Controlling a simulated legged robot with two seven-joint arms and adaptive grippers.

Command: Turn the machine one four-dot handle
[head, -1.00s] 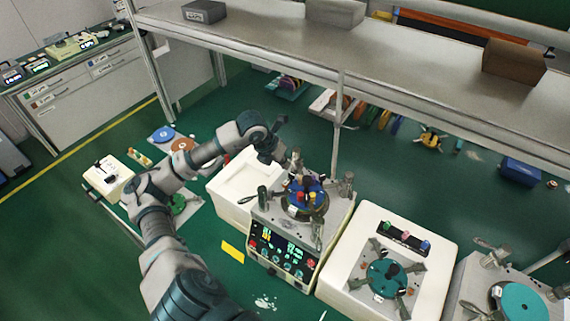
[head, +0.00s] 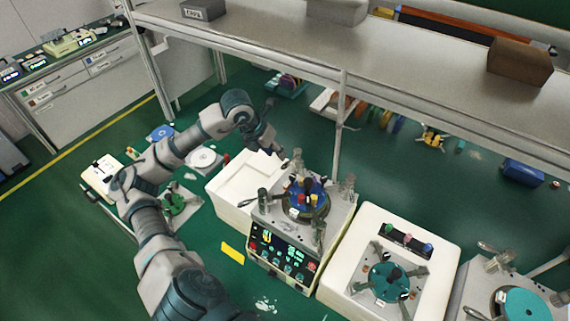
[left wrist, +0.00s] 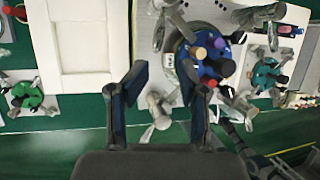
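Machine one, which I take to be the white-sided machine with the lit panel (head: 284,255), stands at the centre of the head view. Its blue round plate with coloured knobs (head: 306,194) is ringed by grey posts and lever handles; it also shows in the left wrist view (left wrist: 207,62). A grey handle (left wrist: 158,112) appears between my fingers in the left wrist view, apparently below and clear of them. Dot marks on the handles are too small to read. My left gripper (head: 275,135) is open and empty above the machine's back left; its spread fingers show in the wrist view (left wrist: 162,95). My right gripper is not in view.
A white empty-topped unit (head: 243,185) adjoins on the left. Another white machine with a teal plate (head: 388,283) stands on the right. A long grey shelf (head: 400,85) with an upright post (head: 340,125) runs behind the machines. A yellow marker (head: 232,252) lies in front.

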